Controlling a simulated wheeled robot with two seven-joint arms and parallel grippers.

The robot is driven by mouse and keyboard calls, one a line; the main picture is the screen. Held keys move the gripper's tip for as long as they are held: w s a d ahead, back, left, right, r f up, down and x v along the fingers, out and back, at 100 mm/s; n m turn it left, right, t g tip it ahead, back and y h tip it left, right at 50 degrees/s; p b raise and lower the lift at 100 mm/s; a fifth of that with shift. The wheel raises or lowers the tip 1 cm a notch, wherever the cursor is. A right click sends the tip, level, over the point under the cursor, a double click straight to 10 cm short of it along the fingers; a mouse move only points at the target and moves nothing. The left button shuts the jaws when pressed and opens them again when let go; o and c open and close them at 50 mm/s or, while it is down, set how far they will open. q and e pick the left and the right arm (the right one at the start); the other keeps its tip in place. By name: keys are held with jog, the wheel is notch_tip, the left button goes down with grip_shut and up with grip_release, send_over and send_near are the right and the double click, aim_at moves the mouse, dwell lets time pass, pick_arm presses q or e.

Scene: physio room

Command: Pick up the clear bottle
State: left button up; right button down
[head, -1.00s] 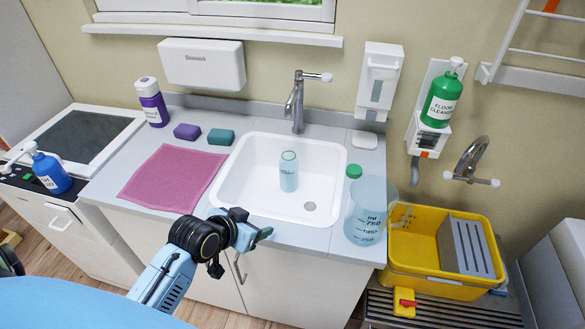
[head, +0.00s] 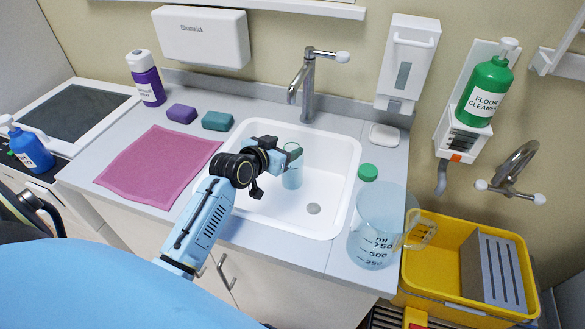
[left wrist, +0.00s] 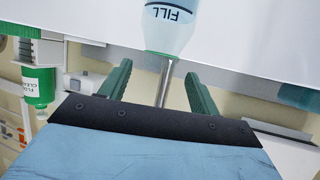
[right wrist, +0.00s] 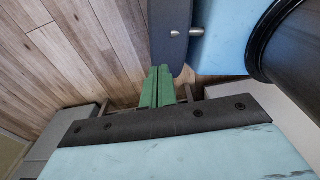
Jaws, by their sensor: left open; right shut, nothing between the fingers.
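The clear bottle (head: 292,178) stands in the white sink (head: 334,205), partly hidden behind my left gripper (head: 290,153) in the head view. In the left wrist view the bottle (left wrist: 172,30) shows at the top with the word FILL, beyond the fingertips. My left gripper (left wrist: 155,80) is open, with its green fingers apart and nothing between them. I cannot tell from the head view how far it is from the bottle. My right gripper (right wrist: 158,88) is shut and empty over the wooden floor in the right wrist view.
A tap (head: 309,80) rises behind the sink. A measuring jug (head: 378,235) and a green cap (head: 367,172) are at the sink's right. A pink cloth (head: 158,165), a purple sponge (head: 182,113) and a teal sponge (head: 217,121) lie left. A yellow bucket (head: 440,275) is at the right.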

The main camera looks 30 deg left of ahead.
aim_at(295, 140)
pick_arm(q)
jog(key=shift+w+f, duration=0.15)
jog(key=shift+w, duration=0.3)
jog(key=b+x, duration=0.1)
jog(key=x, duration=0.4)
pick_arm(e)
jog(key=shift+w+f, duration=0.25)
jog(key=shift+w, duration=0.2)
jog(key=shift+w+f, duration=0.2)
jog(key=shift+w, duration=0.25)
pick_arm(q)
jog(key=shift+r, duration=0.25)
grip_shut()
pick_arm(e)
jog(key=shift+s, duration=0.2)
